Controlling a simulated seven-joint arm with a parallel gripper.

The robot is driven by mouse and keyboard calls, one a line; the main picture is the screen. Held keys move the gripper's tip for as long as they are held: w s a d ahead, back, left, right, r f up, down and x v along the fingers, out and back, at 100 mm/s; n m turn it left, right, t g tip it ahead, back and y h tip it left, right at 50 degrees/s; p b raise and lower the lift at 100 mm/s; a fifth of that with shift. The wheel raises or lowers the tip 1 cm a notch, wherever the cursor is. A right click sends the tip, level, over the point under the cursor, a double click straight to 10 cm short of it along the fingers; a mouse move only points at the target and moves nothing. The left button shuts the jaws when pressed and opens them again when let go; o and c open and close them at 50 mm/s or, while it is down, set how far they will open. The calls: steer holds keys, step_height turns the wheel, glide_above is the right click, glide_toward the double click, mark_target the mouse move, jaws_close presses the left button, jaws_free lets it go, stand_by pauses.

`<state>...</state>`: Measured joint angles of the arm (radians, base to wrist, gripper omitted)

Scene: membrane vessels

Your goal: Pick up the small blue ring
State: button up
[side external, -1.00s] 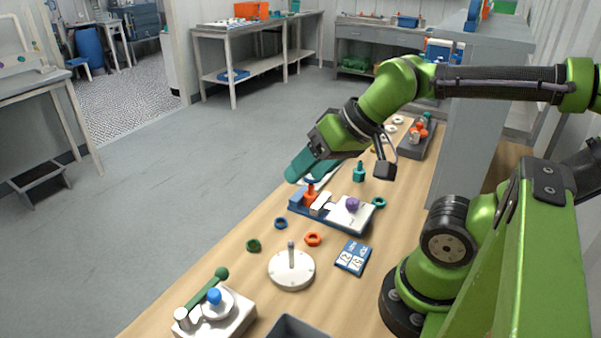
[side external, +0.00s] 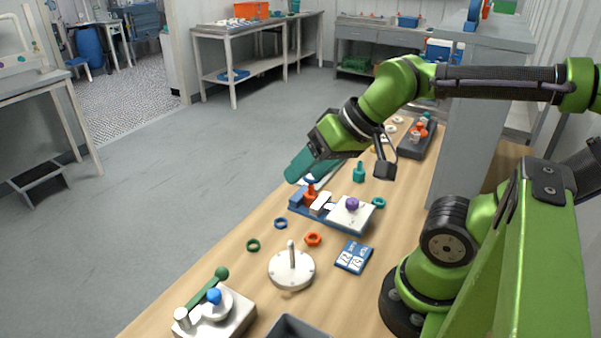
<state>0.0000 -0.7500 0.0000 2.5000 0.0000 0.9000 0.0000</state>
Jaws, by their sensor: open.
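The small blue ring (side external: 280,223) lies flat on the wooden bench (side external: 215,250), near its left edge. It is left of an orange ring (side external: 313,239) and below the blue-and-white fixture (side external: 332,212).
A green ring (side external: 253,245) and a white disc with an upright post (side external: 291,270) are near the blue ring. A teal ring (side external: 379,203), a blue number card (side external: 353,257) and a green-handled device (side external: 215,310) also lie on the bench. A grey tray (side external: 295,328) is at the front.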

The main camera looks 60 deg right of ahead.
steer(key=m+g+h, duration=0.2)
steer(key=m+g, duration=0.2)
steer(key=g, duration=0.3)
glide_above(281, 217)
steer(key=a, duration=0.2)
step_height(281, 217, down, 8)
steer(key=f, duration=1.1)
steer(key=shift+s+d, duration=0.2)
steer(key=shift+s, duration=0.05)
steer(key=shift+s+f, duration=0.15)
steer(key=shift+f, duration=1.2)
steer(key=shift+s+f, duration=0.15)
steer(key=shift+f, duration=1.15)
steer(key=shift+c, duration=0.5)
steer(key=c, duration=1)
